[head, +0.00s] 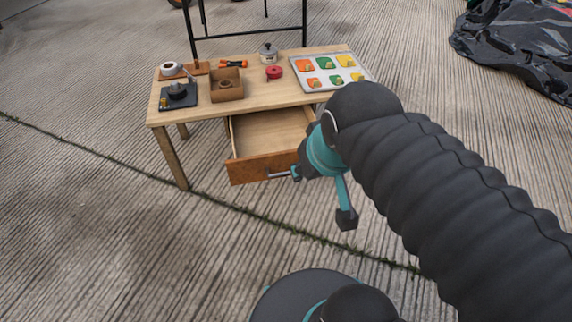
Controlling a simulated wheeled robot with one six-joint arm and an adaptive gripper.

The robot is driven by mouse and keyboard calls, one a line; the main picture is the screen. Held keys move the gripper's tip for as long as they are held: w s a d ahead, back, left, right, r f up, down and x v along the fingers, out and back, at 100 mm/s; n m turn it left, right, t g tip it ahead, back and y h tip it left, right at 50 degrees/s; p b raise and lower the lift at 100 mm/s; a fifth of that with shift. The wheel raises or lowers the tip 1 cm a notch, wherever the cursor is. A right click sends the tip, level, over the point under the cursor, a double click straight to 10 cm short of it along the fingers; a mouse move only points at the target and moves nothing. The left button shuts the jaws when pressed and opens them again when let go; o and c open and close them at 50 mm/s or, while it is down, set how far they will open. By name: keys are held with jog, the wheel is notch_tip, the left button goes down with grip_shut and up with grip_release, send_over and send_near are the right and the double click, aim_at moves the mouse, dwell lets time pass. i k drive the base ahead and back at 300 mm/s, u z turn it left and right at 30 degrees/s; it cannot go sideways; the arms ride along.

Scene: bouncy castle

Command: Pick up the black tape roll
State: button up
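I cannot single out the black tape roll for certain. A small dark round thing (177,90) sits on a black square pad (188,101) at the left of the wooden table (240,107); it is too small to tell if it is tape. A brownish ring (225,84) lies in an open cardboard box (230,95) beside it. My gripper (320,196) is in front of the table by the open drawer (262,167), well away from both. Its teal fingers with dark tips are spread apart, with nothing seen between them.
The drawer juts out towards me and looks empty. On the table are a white roll (170,68), a red round thing (274,72), a grey pot (268,53) and a tray of coloured cards (317,85). Black sheeting (515,45) lies at far right. The left floor is clear.

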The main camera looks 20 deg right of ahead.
aim_at(180, 94)
jog(key=u, duration=1.35)
jog(key=i, duration=1.65)
jog(key=z, duration=2.05)
